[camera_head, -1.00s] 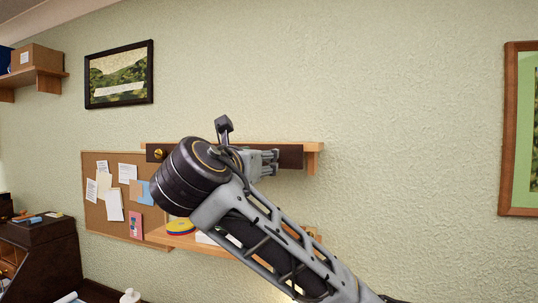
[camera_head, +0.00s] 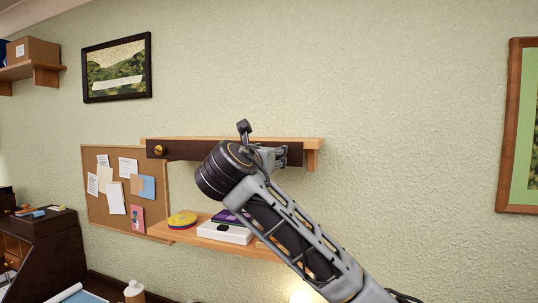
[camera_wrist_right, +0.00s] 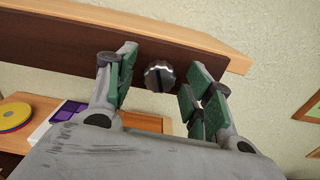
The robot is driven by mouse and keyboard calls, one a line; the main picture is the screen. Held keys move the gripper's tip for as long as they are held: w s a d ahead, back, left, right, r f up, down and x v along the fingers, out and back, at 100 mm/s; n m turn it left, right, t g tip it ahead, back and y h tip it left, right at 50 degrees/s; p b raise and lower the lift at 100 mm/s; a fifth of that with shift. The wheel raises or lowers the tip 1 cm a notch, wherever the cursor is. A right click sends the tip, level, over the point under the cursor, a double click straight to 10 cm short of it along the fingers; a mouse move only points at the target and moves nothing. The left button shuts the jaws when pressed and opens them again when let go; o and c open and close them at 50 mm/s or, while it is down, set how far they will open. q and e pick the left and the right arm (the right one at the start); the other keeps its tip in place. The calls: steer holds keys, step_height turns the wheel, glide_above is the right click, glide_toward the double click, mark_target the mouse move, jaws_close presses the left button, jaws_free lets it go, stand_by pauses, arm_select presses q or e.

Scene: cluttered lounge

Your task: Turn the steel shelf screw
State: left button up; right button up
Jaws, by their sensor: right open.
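The steel shelf screw (camera_wrist_right: 160,76) is a round, grey, knurled knob with a dark slot, set in the dark brown front board (camera_wrist_right: 70,45) of the wooden shelf. In the right wrist view it lies between the two open green-padded fingers of my right gripper (camera_wrist_right: 158,84), with a visible gap on both sides. In the head view my right gripper (camera_head: 276,156) is at the right part of the shelf board, and the arm hides the steel screw. A brass screw (camera_head: 160,150) shows at the board's left end. My left gripper is not in view.
A lower shelf (camera_head: 170,235) holds coloured discs (camera_head: 183,219) and a white box (camera_head: 222,231) with a purple item on it. A corkboard (camera_head: 98,205) with papers hangs at left. The wall to the right is clear up to a framed picture (camera_head: 520,130).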

steer(key=c, duration=1)
steer(key=shift+m, duration=0.4)
steer(key=m+b, duration=0.2)
steer(key=m, duration=0.5)
steer(key=m+b, duration=0.2)
steer(key=m, duration=0.5)
steer(key=m+b, duration=0.3)
steer(key=m, duration=0.3)
steer(key=shift+f+m, duration=0.25)
steer(key=shift+m, duration=0.15)
